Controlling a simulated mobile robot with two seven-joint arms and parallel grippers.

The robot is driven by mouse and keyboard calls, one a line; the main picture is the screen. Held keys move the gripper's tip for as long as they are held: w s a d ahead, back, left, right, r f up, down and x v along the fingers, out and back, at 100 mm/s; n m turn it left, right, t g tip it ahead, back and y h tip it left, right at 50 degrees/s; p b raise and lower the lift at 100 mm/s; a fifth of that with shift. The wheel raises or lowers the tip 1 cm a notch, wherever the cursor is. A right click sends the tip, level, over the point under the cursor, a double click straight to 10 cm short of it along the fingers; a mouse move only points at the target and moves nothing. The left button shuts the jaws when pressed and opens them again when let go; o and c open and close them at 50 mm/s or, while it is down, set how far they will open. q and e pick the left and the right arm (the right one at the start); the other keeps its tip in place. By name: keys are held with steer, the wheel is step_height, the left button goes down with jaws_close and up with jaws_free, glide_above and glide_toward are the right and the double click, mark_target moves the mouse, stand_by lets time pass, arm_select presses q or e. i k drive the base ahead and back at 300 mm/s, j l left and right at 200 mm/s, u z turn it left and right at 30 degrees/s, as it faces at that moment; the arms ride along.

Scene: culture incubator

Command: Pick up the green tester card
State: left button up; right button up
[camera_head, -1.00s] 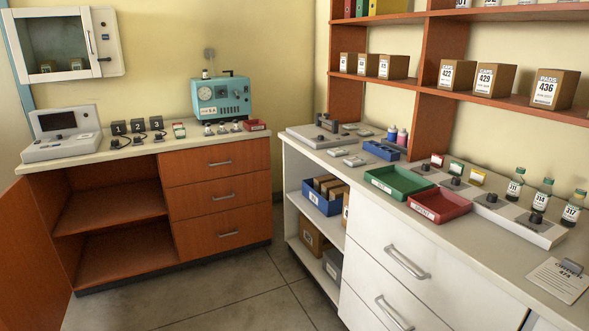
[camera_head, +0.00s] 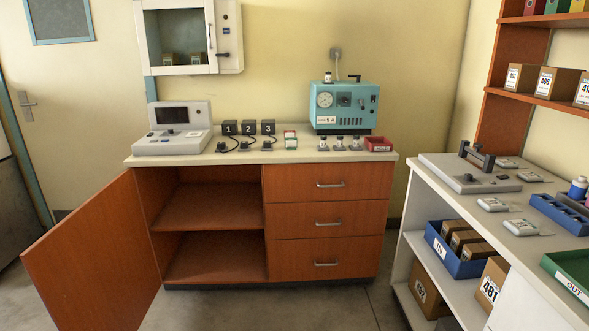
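A small upright item with green and white on it (camera_head: 291,140), perhaps the green tester card, stands on the far wooden counter (camera_head: 240,160). It is between the black box marked 3 (camera_head: 268,127) and the small vials (camera_head: 338,144). It is too small to read, and a little red shows near its top. Neither of my grippers is in view.
The counter also holds a grey device with a screen (camera_head: 175,130), a teal machine (camera_head: 346,107) and a red tray (camera_head: 378,144). An open cabinet door (camera_head: 92,260) sticks out at the left. A white bench (camera_head: 455,190) stands at the right. Floor shows between them.

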mark_target(291, 142)
steer(key=i+l+u, duration=0.15)
steer(key=i+u, duration=0.2)
steer(key=i, duration=1)
